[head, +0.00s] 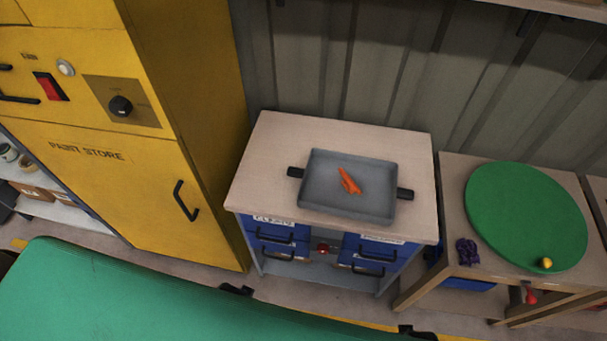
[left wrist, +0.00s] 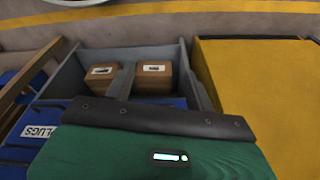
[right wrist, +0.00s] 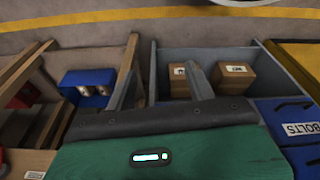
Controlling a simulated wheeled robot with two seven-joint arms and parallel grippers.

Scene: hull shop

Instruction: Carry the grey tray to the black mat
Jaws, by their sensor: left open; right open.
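The grey tray (head: 325,205) lies flat on a wood-topped cabinet (head: 265,150) in the middle of the head view. It is shallow and rectangular, with a black handle at its left end and another at its right end. A small orange object (head: 349,181) lies in it. No black mat is visible in any view. I see no gripper fingers in the head view.
A yellow paint store cabinet (head: 90,180) stands left of the wood-topped cabinet. At right, a low table bears a round green board (head: 525,215), a purple object (head: 467,251) and a yellow knob-like object (head: 546,263). A green surface (head: 120,300) fills the lower left.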

